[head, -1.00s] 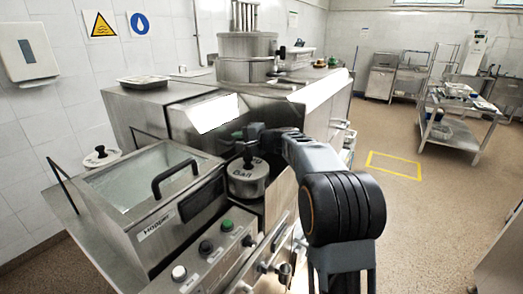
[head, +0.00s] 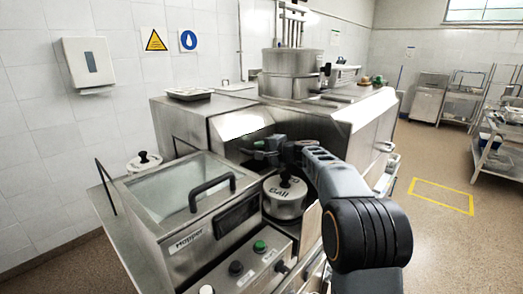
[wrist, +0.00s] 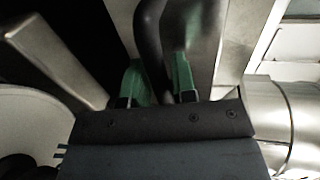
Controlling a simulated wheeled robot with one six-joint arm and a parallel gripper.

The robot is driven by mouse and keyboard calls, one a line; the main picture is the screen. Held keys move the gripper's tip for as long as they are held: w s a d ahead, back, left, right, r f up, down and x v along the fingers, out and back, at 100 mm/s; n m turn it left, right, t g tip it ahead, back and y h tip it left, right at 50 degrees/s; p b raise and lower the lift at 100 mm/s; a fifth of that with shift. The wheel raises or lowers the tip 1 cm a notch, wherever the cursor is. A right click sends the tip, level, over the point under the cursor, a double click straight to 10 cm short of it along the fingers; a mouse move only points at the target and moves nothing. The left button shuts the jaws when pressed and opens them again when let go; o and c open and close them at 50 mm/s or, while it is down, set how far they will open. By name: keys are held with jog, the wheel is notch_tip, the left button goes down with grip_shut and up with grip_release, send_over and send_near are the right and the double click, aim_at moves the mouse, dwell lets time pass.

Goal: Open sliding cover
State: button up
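The Hopper box (head: 190,240) stands in the head view's lower left. Its glass-topped cover (head: 165,185) looks closed and carries a black bar handle (head: 212,190). My gripper (head: 258,155) is up and right of that handle, in front of the steel housing and behind the pot marked Ball (head: 284,203). In the wrist view, the green fingertips of my gripper (wrist: 157,82) stand on either side of a dark curved bar (wrist: 150,35). I cannot tell whether they press on it, or which part the bar belongs to. The fingertips are too small to read in the head view.
A button panel (head: 240,270) is at the Hopper's front. A lidded pot (head: 144,162) stands at its left, and a tray (head: 189,94) lies on the housing. A large round pot (head: 291,75) stands behind. Open floor with a yellow outline (head: 441,184) is at right.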

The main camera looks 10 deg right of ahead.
jog(key=shift+o, duration=1.4)
jog(key=shift+d, duration=0.1)
jog(key=b+v, duration=0.3)
jog(key=v, duration=1)
jog(key=shift+s+d, duration=0.2)
jog(key=shift+s, duration=0.15)
jog(key=shift+r, duration=0.1)
